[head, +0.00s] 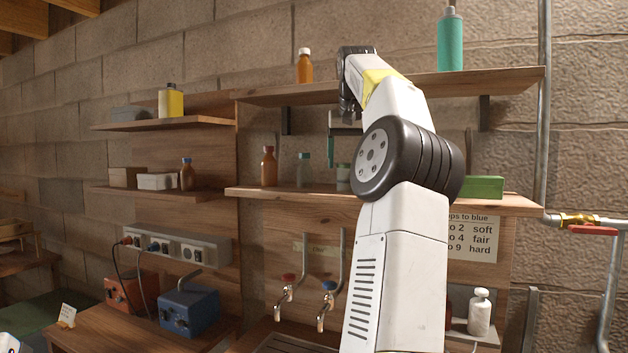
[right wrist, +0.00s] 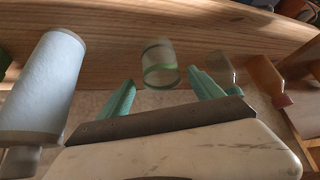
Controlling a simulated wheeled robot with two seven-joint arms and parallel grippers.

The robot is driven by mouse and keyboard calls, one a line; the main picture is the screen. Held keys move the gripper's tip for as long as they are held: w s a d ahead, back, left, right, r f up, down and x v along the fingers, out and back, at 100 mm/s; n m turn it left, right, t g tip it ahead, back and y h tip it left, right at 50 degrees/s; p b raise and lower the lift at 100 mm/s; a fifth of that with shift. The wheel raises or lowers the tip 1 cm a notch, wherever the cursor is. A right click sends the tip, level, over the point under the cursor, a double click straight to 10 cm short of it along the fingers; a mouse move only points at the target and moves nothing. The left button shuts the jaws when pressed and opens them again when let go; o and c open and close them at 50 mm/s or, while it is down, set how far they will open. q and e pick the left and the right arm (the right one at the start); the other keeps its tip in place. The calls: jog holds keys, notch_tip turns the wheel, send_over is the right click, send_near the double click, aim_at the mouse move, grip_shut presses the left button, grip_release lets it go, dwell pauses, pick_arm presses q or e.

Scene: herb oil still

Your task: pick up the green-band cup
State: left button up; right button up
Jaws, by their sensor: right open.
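The green-band cup (head: 343,173) is clear glass with a green band and stands on the lower right wall shelf. In the right wrist view the cup (right wrist: 160,65) shows ahead of the gap between my teal fingers. My right gripper (head: 345,138) is above the cup in the head view, partly hidden by my own arm. In the right wrist view the right gripper (right wrist: 161,88) is open with nothing between its fingers, and no contact with the cup shows. My left gripper is not in view.
A green box (head: 481,187) lies farther right. The upper shelf (head: 400,86) overhangs the lower shelf (head: 290,193).

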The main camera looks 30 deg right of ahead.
jog(key=x, duration=0.5)
jog(key=shift+w+f, duration=0.25)
jog(key=shift+f, duration=0.05)
jog(key=c, duration=1.4)
